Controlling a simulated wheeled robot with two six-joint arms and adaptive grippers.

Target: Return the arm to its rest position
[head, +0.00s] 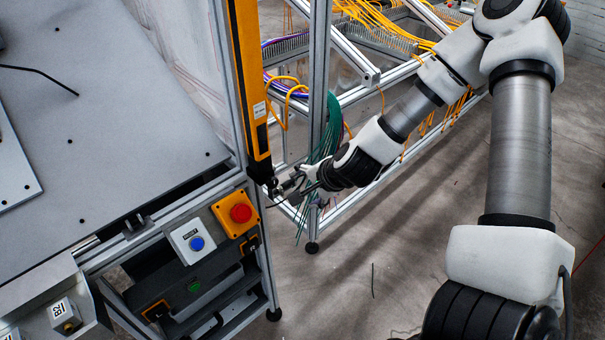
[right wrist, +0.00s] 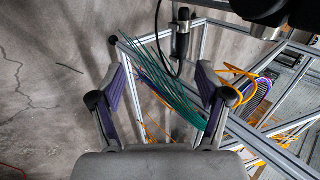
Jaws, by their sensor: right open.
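My right arm reaches in from the upper right of the head view. Its gripper (head: 288,188) is beside the lower end of the yellow light curtain bar (head: 250,85), just right of it. In the right wrist view the two fingers of the gripper (right wrist: 163,82) stand wide apart, with nothing held between them. A dark and silver cylindrical connector (right wrist: 181,35) on a black cable shows beyond the fingertips. Whether the fingers touch the bar or its cable cannot be told in the head view. My left gripper is not in view.
A metal frame with yellow cables (head: 375,20) and a bundle of green cables (head: 328,130) stands close behind the gripper. An orange box with a red button (head: 240,213) and a grey box with a blue button (head: 190,240) sit below left. Concrete floor (head: 350,270) is open below the arm.

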